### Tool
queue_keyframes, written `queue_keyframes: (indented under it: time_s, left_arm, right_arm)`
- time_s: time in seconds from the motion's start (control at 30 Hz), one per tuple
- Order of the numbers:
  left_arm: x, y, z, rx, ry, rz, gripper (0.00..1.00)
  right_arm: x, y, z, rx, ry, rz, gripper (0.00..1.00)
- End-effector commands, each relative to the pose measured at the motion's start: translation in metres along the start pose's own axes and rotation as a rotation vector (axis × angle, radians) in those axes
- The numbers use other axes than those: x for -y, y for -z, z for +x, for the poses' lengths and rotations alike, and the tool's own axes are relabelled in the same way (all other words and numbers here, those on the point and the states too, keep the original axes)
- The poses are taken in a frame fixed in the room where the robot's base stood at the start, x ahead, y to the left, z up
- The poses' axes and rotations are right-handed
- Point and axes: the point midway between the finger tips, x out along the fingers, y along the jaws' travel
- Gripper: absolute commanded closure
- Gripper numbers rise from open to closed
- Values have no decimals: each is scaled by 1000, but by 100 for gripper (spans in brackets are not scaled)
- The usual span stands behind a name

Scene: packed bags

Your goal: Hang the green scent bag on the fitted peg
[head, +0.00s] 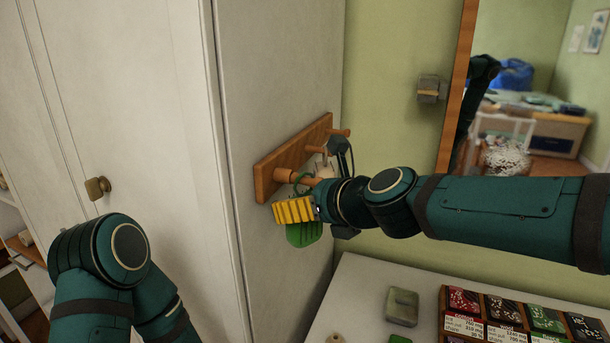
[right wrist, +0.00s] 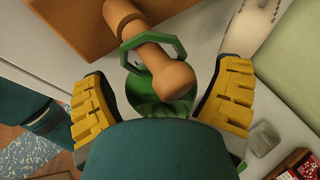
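The green scent bag (head: 303,234) hangs at the wooden peg rack on the cabinet side. In the right wrist view its green loop (right wrist: 176,47) passes over the wooden peg (right wrist: 165,70), with the bag body (right wrist: 145,90) below, partly hidden by the peg. In the head view the peg (head: 284,174) is the nearest on the rack. My right gripper (head: 295,209) is around the bag, its yellow fingers (right wrist: 163,90) spread wide on either side, with gaps to the bag. My left gripper is out of view; only its arm shows at lower left.
The wooden rack board (head: 268,178) carries more pegs farther back, with a pale item (right wrist: 255,25) hanging beside. Below right, a white surface (head: 355,285) holds a grey-green block (head: 402,307) and a tray of packets (head: 488,328). A mirror frame (head: 456,90) stands right.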

Motion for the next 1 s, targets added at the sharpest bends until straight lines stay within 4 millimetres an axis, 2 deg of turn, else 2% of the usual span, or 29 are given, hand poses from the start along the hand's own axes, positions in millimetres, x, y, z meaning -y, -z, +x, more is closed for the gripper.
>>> queue_keyframes:
  time_s: [0.27,0.43,0.57,0.83,1.0]
  left_arm:
    - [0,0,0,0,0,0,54]
    - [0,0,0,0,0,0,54]
    - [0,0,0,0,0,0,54]
    - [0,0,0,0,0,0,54]
    - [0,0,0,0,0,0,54]
  right_arm:
    - [0,0,0,0,0,0,0]
    - [0,-1,-10,1,1,-1,0]
    - [1,-1,-30,3,3,-1,0]
    - [1,-1,-83,3,4,-1,0]
    - [1,0,-106,2,2,0,0]
